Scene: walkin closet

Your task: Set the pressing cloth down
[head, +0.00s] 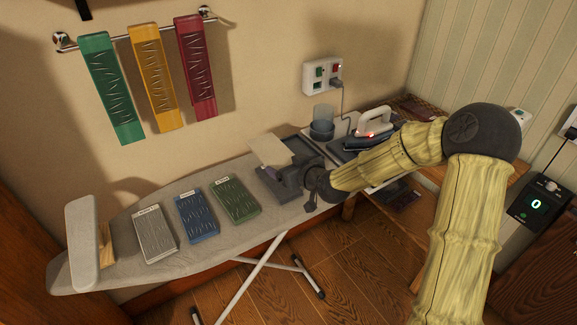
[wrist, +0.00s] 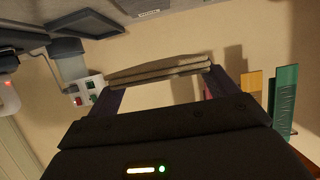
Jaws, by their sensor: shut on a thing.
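The pressing cloth (head: 268,150) is a cream, folded piece. My gripper (head: 288,164) is shut on it and holds it above the right part of the ironing board (head: 122,268). In the wrist view the cloth (wrist: 160,68) shows as stacked folded layers between the two dark fingers of my gripper (wrist: 163,88). A dark grey tray-like piece (head: 268,188) lies on the board below the cloth. My gripper hides part of it, and I cannot tell the exact gap between them.
Grey (head: 155,236), blue (head: 197,216) and green (head: 236,199) panels lie on the board. A white upright pad (head: 83,243) stands at its left end. An iron (head: 374,124) and a clear container (head: 323,116) stand right. Green, yellow and red panels hang from a wall rail (head: 135,35).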

